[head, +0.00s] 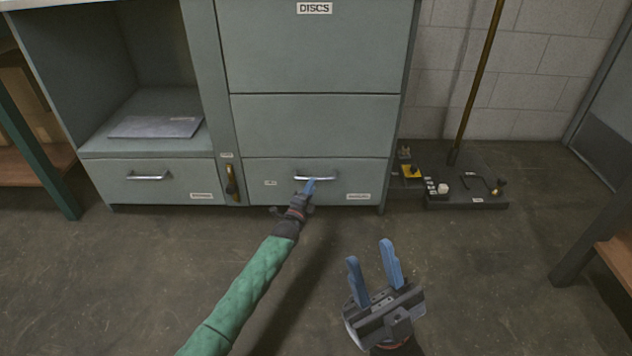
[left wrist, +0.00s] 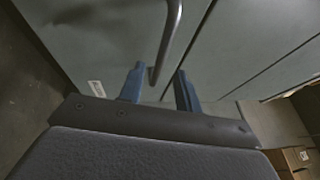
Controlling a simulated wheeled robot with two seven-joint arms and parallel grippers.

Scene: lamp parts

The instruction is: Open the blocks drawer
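The lower right drawer (head: 290,185) of the grey-green cabinet is shut, with a silver bar handle (head: 316,178). The small labels on its front are too small to read, so I cannot tell which drawer is for blocks. My left gripper (head: 309,186) is at this handle. In the left wrist view the handle (left wrist: 172,40) runs down between the two blue fingers of the left gripper (left wrist: 160,88), which are apart with gaps visible around the bar. My right gripper (head: 370,254) is open and empty above the floor, in front of the cabinet.
A lower left drawer (head: 150,183) with a silver handle is shut, below an open bay holding a flat grey panel (head: 157,127). A brass latch (head: 232,183) sits between the drawers. A dark base (head: 466,190) with a brass pole stands right. Floor in front is clear.

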